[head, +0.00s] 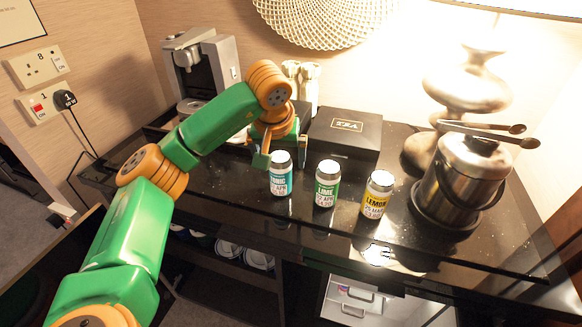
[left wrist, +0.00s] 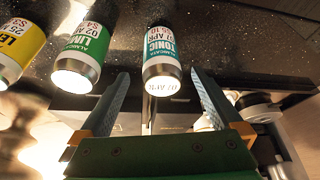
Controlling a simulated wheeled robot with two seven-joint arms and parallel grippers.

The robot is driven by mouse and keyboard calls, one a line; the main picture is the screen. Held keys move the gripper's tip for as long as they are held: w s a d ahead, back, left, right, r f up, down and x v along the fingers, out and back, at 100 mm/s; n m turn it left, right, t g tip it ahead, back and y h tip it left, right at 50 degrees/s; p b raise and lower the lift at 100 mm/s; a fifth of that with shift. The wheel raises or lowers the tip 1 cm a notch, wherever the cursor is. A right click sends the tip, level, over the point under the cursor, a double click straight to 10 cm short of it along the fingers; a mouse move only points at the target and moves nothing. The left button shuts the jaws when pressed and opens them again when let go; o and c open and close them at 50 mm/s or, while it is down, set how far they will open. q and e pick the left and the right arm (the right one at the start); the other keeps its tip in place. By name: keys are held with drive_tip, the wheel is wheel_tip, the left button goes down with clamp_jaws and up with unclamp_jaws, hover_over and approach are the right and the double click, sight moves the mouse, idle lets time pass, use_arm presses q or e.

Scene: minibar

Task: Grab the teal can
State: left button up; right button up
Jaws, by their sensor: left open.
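The teal can (head: 280,176) labelled TONIC stands upright on the black counter, leftmost of three cans in the head view. My left gripper (head: 281,147) is just behind and above it in that view, with its fingers partly hidden. In the left wrist view the teal can (left wrist: 161,55) appears upside down. It lies beyond and between the tips of the open fingers of my left gripper (left wrist: 160,80), with nothing held. My right gripper is not in view.
A green LIME can (head: 326,184) and a yellow LEMON can (head: 376,194) stand to the right. A black TEA box (head: 345,135) is behind them. A steel ice bucket (head: 461,180) with tongs stands at the right, and a coffee machine (head: 203,70) at the back left.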

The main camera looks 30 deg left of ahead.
sight(280, 172)
use_arm(q)
drive_tip(key=x, duration=0.1)
drive_tip(key=p+x, duration=0.1)
drive_tip(key=x, duration=0.3)
drive_tip(key=shift+s+f+p, duration=0.3)
drive_tip(key=shift+w+f, duration=0.15)
drive_tip(key=shift+f, duration=0.05)
drive_tip(key=c, duration=0.9)
clamp_jaws()
